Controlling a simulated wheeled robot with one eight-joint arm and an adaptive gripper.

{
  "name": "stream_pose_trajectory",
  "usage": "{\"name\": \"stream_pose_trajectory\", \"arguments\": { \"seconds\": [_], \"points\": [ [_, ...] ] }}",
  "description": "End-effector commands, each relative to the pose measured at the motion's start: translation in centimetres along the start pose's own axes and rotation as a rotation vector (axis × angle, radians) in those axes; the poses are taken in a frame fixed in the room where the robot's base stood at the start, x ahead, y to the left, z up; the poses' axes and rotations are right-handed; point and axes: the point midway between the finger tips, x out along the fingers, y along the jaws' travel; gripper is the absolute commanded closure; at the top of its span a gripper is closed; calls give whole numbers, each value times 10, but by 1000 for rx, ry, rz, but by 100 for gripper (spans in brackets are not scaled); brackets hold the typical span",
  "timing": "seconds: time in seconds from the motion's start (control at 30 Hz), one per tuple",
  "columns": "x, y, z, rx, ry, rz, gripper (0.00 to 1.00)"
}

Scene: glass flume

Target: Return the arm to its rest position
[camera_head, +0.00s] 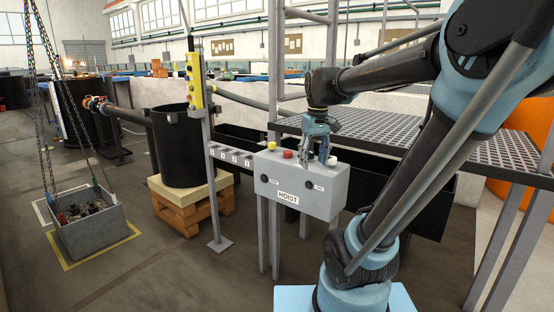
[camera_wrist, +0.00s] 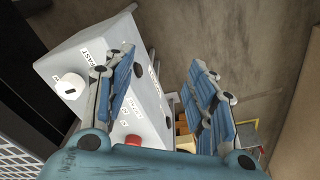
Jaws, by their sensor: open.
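My gripper (camera_head: 315,160) is open and empty, pointing down at the top of the grey hoist control box (camera_head: 288,214). My arm reaches across from the right, bent at the elbow. In the head view the fingers overlap the box top between the red button (camera_head: 288,154) and the white knob (camera_head: 331,161); whether they touch it I cannot tell. In the wrist view the open fingers (camera_wrist: 165,78) show with the box (camera_wrist: 70,50) behind and to the left, its white knob (camera_wrist: 70,87) outside the fingers and a red button (camera_wrist: 133,140) low.
A grated platform (camera_head: 410,135) lies behind and right of the box. A yellow pendant (camera_head: 194,80) tops a post on the left. A black tank (camera_head: 180,145) stands on wooden blocks.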

Motion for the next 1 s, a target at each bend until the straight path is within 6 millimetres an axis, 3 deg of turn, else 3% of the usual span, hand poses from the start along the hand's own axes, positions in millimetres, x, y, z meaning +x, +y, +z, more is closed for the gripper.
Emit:
{"name": "stream_pose_trajectory", "arguments": {
  "seconds": [0.03, 0.3, 0.6, 0.8, 1.0],
  "points": [
    [9, 2, 17, 23, 6, 2, 49],
    [57, 9, 90, 147, 41, 16, 49],
    [120, 9, 160, 277, 78, 32, 49],
    [146, 6, 182, 326, 91, 38, 49],
    [151, 6, 186, 336, 95, 39, 49]
  ]
}}
